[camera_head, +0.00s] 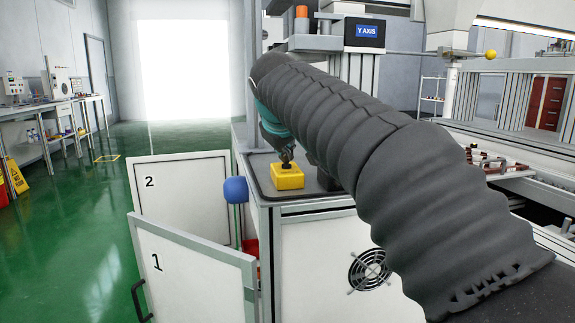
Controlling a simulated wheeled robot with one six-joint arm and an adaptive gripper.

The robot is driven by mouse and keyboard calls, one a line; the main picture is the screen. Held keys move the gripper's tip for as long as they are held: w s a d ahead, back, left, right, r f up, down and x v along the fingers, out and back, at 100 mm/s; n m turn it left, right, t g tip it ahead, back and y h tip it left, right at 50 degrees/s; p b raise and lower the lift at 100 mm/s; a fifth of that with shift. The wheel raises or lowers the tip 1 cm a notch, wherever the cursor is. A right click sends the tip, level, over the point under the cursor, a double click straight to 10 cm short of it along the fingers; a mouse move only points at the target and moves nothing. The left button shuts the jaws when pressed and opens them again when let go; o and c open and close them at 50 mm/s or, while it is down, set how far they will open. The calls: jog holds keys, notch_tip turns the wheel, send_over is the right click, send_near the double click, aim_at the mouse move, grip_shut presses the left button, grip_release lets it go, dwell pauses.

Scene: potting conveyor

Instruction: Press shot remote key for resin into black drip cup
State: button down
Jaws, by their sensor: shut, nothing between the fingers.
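A yellow box (287,178), which looks like the shot remote, sits on the dark top of the grey machine cabinet near its front left corner. My gripper (286,163) points down right over the box, its fingers shut and empty. The fingertips are at or just above the top of the box. Whether they touch a key is too small to tell, and the key itself is hidden beneath them. My arm in its dark ribbed sleeve covers much of the bench behind and to the right. I cannot make out a black drip cup in this view.
The cabinet top (262,183) is bare left of the box. A blue rounded pad (236,190) stands at the cabinet's left side. Open white panels marked 1 (190,275) and 2 (180,200) stand at the left. A "Y AXIS" display (364,32) is above.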

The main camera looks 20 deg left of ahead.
jog(key=shift+f, duration=0.2)
dwell(0.3)
jog(key=shift+r, duration=0.1)
jog(key=shift+r+p, duration=0.8)
jog(key=shift+p, duration=0.15)
notch_tip(320, 180, up, 3)
jog(key=p, duration=0.2)
jog(key=shift+f+p, duration=0.2)
jog(key=shift+p, duration=0.1)
jog(key=shift+r+p, duration=0.3)
jog(key=shift+r, duration=0.95)
